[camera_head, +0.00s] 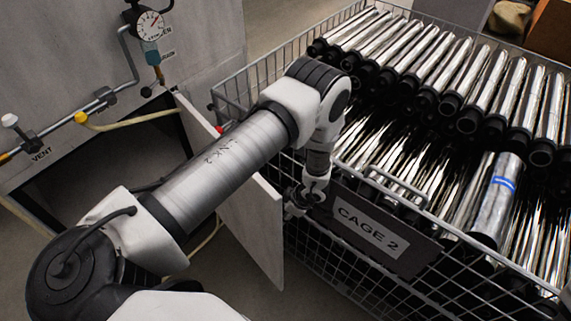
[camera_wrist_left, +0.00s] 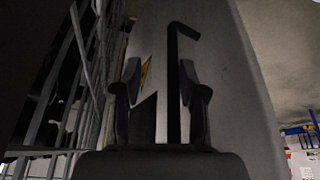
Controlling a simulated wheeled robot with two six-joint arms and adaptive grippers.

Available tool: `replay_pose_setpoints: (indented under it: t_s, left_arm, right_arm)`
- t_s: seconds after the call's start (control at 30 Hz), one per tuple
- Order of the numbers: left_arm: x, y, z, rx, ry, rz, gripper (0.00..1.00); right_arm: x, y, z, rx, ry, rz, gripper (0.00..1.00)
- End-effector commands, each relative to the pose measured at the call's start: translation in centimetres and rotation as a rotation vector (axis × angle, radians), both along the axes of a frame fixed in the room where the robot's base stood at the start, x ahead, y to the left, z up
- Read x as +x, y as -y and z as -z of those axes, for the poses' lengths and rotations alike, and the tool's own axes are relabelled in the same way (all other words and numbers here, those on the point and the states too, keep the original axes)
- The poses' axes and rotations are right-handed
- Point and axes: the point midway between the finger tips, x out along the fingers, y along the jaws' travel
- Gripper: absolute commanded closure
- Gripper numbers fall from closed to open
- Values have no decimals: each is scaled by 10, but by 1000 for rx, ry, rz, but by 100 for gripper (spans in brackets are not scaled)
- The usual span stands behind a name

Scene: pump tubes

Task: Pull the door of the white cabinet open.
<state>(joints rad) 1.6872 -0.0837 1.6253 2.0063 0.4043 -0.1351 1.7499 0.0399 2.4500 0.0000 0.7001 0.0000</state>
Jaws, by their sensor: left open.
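The white cabinet (camera_head: 60,95) stands at the left in the head view. Its door (camera_head: 252,222) stands swung out from the dark opening, toward the cage. My left arm crosses in front of the opening and door. My left gripper (camera_head: 297,205) is at the door's right side, between the door and the cage. In the left wrist view my left gripper (camera_wrist_left: 160,95) is open, its fingers apart. A dark bent handle (camera_wrist_left: 173,80) shows between the fingers, in front of the pale door face (camera_wrist_left: 235,80). I cannot tell whether the fingers touch it.
A wire cage (camera_head: 335,260) marked CAGE 2, full of shiny tubes, stands close to the door's right; its mesh (camera_wrist_left: 85,80) also shows in the wrist view. A gauge (camera_head: 149,24) and pipes are on the cabinet front. A yellowish hose (camera_head: 130,122) runs into the opening.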

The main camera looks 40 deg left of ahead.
Motion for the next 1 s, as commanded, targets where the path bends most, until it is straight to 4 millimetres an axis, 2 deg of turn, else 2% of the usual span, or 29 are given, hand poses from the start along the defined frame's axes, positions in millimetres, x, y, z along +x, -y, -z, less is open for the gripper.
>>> replay_pose_setpoints:
  t_s: [0.37, 0.47, 0.8, 1.0]
  left_arm:
    - [0, 2, -4, 0, -1, 0, 63]
    - [2, 7, -17, 0, 1, 1, 63]
    - [9, 38, -94, 1, 4, 2, 63]
    - [10, 45, -111, 0, 0, 0, 63]
  right_arm:
    - [0, 0, 0, 0, 0, 0, 0]
    - [0, 0, 0, 0, 0, 0, 0]
    - [0, 0, 0, 0, 0, 0, 0]
    - [0, 0, 0, 0, 0, 0, 0]
